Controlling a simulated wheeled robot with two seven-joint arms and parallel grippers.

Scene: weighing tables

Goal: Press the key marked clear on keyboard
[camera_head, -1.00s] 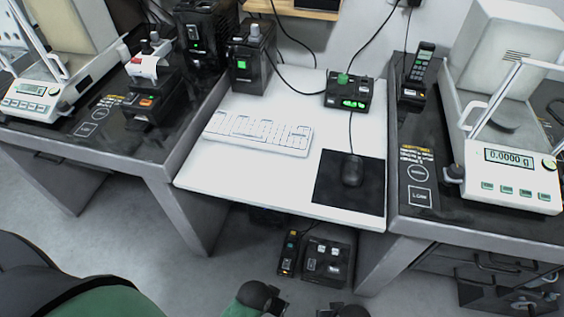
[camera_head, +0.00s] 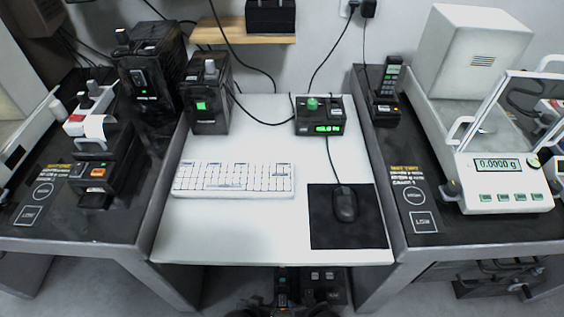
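The white keyboard (camera_head: 233,180) lies flat on the white middle table, left of the mouse pad. Its keys show as pale outlined blocks with a few darker marks along the top. The lettering is too small to read, so I cannot tell which key is marked clear. Nothing covers the keyboard. Neither of my grippers can be made out in the view; only dark shapes that I cannot identify show at the bottom edge.
A black mouse (camera_head: 345,204) rests on a dark pad (camera_head: 325,232). A device with a green display (camera_head: 327,129) and a black box with a green light (camera_head: 206,106) stand behind. A balance (camera_head: 498,178) stands right, a printer (camera_head: 98,172) left. The white tabletop (camera_head: 230,240) is clear in front.

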